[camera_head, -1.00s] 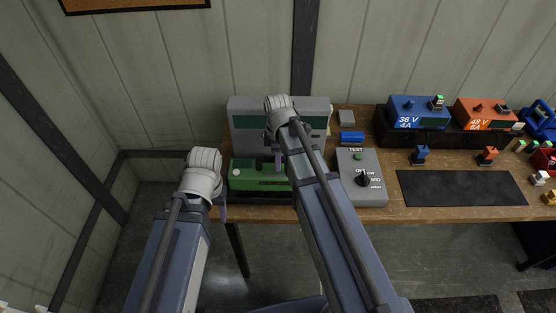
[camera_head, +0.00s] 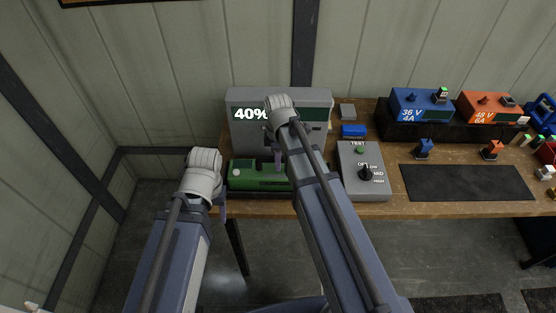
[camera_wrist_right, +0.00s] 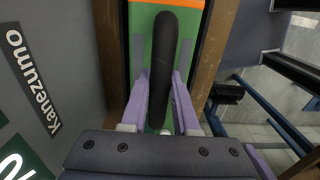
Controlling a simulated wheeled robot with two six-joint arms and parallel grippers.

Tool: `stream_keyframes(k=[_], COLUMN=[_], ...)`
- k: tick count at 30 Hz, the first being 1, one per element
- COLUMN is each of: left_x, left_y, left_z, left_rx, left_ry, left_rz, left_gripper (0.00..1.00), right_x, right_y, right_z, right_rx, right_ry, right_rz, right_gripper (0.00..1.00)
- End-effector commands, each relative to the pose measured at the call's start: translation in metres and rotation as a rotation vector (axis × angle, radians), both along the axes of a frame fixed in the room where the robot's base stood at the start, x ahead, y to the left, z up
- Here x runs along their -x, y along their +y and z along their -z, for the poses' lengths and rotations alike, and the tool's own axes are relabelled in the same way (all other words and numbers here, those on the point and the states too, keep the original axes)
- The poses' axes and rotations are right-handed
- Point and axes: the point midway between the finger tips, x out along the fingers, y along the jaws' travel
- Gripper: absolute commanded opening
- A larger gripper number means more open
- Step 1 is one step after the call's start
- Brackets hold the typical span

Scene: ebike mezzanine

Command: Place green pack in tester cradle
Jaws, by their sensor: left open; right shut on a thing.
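The green pack (camera_head: 243,171) lies in the cradle (camera_head: 262,194) in front of the grey tester (camera_head: 316,99). The tester's screen (camera_head: 248,114) reads 40%. My right gripper (camera_head: 278,158) is over the pack, partly hidden behind its own arm. In the right wrist view, its purple fingers (camera_wrist_right: 160,100) are shut on the pack's black handle (camera_wrist_right: 162,55). The green top (camera_wrist_right: 141,45) shows between brown edges (camera_wrist_right: 209,50). My left gripper (camera_head: 221,207) is open and empty at the front left of the cradle, beside the pack.
A black mat (camera_head: 467,183) and blue (camera_head: 421,102) and orange (camera_head: 487,107) chargers are further right.

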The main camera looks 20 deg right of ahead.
Motion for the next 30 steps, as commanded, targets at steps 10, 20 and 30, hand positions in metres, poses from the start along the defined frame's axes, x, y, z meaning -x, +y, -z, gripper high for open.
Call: stream_keyframes(k=[10, 20, 30], left_x=[0.000, 0.000, 0.000], left_y=[0.000, 0.000, 0.000], left_z=[0.001, -0.002, -0.031], left_rx=[0.000, 0.000, 0.000], left_ry=[0.000, 0.000, 0.000], left_rz=[0.000, 0.000, 0.001], left_gripper=[0.59, 0.59, 0.59], right_x=[0.000, 0.000, 0.000], right_y=[0.000, 0.000, 0.000], right_z=[0.001, -0.002, -0.031], right_rx=[0.000, 0.000, 0.000], right_ry=[0.000, 0.000, 0.000], right_rz=[0.000, 0.000, 0.000], right_gripper=[0.58, 0.58, 0.58])
